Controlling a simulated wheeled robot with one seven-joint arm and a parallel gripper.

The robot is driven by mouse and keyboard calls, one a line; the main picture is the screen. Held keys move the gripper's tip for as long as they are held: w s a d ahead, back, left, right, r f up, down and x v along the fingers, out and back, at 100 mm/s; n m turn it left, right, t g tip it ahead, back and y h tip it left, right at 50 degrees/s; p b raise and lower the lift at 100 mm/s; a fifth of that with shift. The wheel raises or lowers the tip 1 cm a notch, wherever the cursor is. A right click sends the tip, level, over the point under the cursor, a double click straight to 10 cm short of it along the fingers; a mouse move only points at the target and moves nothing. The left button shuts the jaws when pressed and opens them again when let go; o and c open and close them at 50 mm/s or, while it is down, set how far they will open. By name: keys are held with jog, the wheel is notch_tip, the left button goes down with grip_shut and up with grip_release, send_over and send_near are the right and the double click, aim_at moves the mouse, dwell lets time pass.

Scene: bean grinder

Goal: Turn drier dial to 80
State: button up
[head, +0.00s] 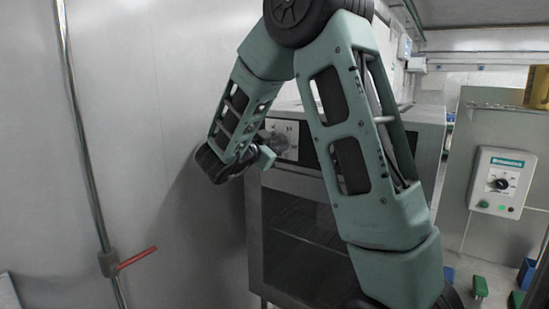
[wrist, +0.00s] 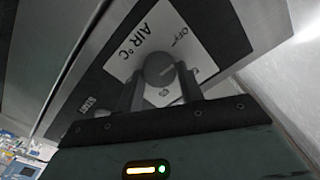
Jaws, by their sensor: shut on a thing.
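The drier (head: 297,240) is a steel cabinet with a dark glass door, in the middle of the head view behind my arm. Its dial (wrist: 159,70) is a round grey knob on a white plate marked AIR °C and OFF, which looks tilted in the wrist view. My gripper (wrist: 160,88) is shut on the dial, one finger on each side of it. In the head view my gripper (head: 271,142) reaches the left part of the drier's control panel. My fingers hide part of the scale, and I cannot read the dial's setting.
A plain wall (head: 150,120) stands close on the left, with a vertical pipe and a red lever (head: 137,258). A grey control box (head: 502,183) with a black knob is on the right. Green and blue items lie low at the right.

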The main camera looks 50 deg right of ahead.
jog(key=shift+w+f+n+b, duration=0.1)
jog(key=shift+f+n+b, duration=0.05)
jog(key=shift+n+b, duration=6.6)
jog(key=shift+w+f+n+b, duration=0.1)
jog(key=shift+n+b, duration=4.35)
jog(key=shift+b, duration=4.6)
jog(key=shift+w+f+n+b, duration=0.1)
jog(key=shift+f+n+b, duration=0.05)
jog(key=shift+n+b, duration=6.6)
jog(key=shift+m+b, duration=1.2)
jog(key=shift+m, duration=0.05)
jog(key=o, duration=1)
jog(key=shift+s, duration=0.1)
jog(key=shift+r, duration=0.1)
